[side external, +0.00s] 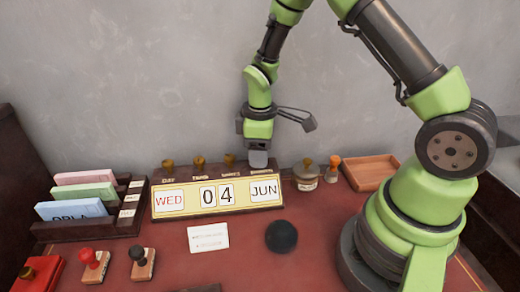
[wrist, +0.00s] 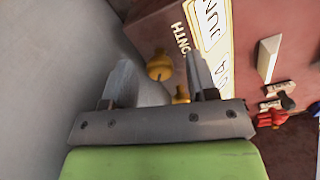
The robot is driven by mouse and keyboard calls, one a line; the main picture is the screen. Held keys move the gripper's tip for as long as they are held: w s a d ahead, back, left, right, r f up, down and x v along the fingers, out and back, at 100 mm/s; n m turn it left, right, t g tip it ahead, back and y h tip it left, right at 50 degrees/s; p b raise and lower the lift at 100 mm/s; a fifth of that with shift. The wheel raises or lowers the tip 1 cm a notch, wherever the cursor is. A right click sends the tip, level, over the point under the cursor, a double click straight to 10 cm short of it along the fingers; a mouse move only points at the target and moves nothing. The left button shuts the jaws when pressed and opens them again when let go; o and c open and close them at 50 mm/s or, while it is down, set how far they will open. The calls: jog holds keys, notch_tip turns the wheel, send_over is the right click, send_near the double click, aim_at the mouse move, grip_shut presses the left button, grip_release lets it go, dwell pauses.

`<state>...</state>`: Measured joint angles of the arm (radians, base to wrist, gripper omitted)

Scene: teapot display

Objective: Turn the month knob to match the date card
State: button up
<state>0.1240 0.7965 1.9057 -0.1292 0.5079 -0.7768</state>
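The calendar (side external: 218,213) reads WED, 04 and JUN, with brass knobs along its top. My gripper (side external: 258,160) points down at its right end, above the JUN window (side external: 264,190), and hides the month knob in the side view. In the wrist view, the two fingers of my gripper (wrist: 156,58) are apart. The month knob (wrist: 160,69) shows in the gap between them; I see no finger closed on it. Another knob (wrist: 181,95) is partly hidden by the gripper. The white date card (side external: 208,237) lies in front of the calendar, its text too small to read.
A jar (side external: 305,177) and an orange-topped stamp (side external: 333,169) stand close to the calendar's right end. A wooden tray (side external: 370,172) is farther right. A card rack (side external: 95,222) stands left. A dark round object (side external: 282,236) and stamps (side external: 143,262) lie in front.

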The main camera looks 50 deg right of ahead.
jog(key=shift+r, duration=0.1)
notch_tip(320, 180, up, 10)
dwell(0.5)
jog(key=w+a+f+n+g+h, duration=0.1)
jog(key=w+a+n+g+h, duration=0.2)
jog(key=n, duration=0.1)
jog(key=shift+n+h, duration=0.3)
jog(key=x, duration=0.9)
jog(key=shift+s+f, duration=0.2)
jog(key=shift+f, duration=0.2)
